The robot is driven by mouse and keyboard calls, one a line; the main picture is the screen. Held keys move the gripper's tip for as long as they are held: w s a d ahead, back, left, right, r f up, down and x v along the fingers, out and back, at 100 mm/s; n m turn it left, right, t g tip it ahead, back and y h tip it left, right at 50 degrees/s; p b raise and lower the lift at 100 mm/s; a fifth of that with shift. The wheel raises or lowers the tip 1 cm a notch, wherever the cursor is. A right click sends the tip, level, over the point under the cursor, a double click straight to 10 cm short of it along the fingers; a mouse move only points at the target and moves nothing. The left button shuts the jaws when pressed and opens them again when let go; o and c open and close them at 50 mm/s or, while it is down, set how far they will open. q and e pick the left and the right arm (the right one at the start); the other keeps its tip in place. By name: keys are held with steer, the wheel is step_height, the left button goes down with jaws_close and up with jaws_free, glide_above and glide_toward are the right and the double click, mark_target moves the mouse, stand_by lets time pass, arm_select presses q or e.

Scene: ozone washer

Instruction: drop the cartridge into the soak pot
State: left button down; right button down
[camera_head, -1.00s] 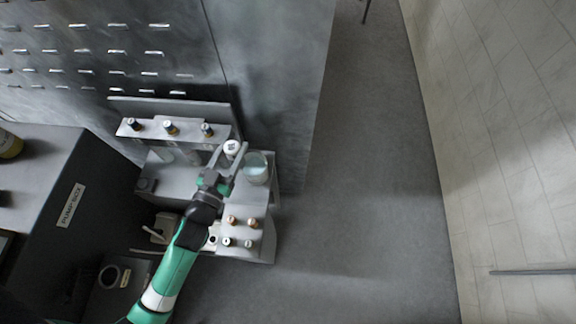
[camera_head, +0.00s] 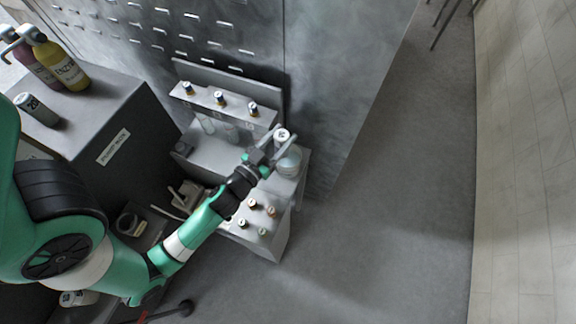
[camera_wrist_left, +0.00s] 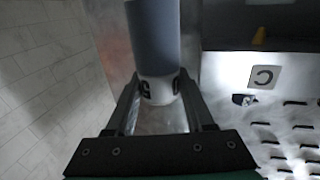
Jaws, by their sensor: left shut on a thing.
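My left gripper (camera_head: 279,142) is shut on the cartridge (camera_head: 283,134), whose white end shows between the fingertips in the head view. In the left wrist view the cartridge (camera_wrist_left: 155,40) is a grey cylinder with a white, numbered end band, held between the fingers (camera_wrist_left: 158,95). The soak pot (camera_head: 290,164) is a pale round vessel at the right end of the grey bench, just beside and below the fingertips. The gripper and cartridge are close to its far rim; I cannot tell their height above it. My right gripper is not in view.
A raised rack (camera_head: 222,102) with several capped vials stands behind the bench. More capped pieces sit in a front block (camera_head: 256,215). A dark pump box (camera_head: 115,130) with bottles (camera_head: 62,62) on top is at left. Open floor (camera_head: 390,235) lies right.

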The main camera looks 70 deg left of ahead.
arm_select(q)
steer(key=shift+f, duration=0.55)
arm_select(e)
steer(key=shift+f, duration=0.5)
arm_select(q)
steer(key=shift+c, duration=1)
jaws_free()
